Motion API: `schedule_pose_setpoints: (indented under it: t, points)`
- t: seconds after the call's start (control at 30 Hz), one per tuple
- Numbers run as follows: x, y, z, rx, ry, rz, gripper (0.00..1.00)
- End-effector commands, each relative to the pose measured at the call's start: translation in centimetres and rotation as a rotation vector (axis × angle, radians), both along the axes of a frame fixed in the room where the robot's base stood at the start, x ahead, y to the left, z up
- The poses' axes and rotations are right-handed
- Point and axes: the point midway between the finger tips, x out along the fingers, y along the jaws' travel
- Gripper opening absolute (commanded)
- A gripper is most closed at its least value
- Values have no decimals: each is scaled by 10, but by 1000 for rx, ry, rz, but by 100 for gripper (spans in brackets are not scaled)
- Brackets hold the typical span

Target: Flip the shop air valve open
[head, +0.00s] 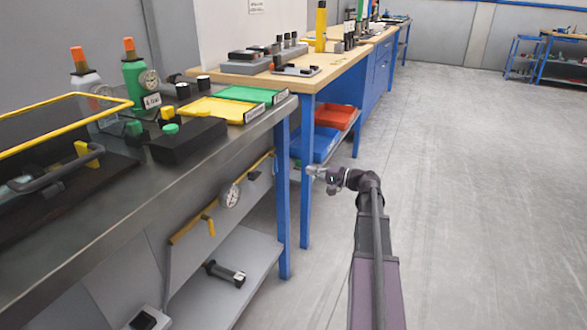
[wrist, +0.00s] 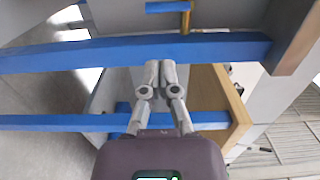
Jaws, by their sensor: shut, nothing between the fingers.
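A yellow pipe (head: 186,229) runs along the front of the near bench, below its top, with a round white gauge (head: 230,195) on it. A short yellow handle (head: 209,224) hangs down from the pipe, left of the gauge; it looks like the air valve's lever. My gripper (head: 314,171) is to the right of the gauge and apart from it, just beyond the bench's corner leg. In the wrist view my gripper (wrist: 160,74) has its fingers together with nothing between them. A small yellow piece (wrist: 185,20) shows at the top there; I cannot tell which part it is.
Blue bench legs (head: 284,190) stand between my gripper and the pipe; a blue bar (wrist: 60,57) crosses the wrist view. A lower shelf (head: 232,276) holds a dark cylinder (head: 225,273). Red (head: 335,115) and blue bins (head: 318,145) sit behind. The floor (head: 470,200) at right is clear.

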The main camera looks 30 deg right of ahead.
Motion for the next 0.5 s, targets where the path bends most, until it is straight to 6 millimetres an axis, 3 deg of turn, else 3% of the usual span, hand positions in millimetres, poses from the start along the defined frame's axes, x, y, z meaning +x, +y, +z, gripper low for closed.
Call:
schedule_pose_setpoints:
  t: [0.5]
  points:
    - [38, 33, 0, -1, 1, 4, 0]
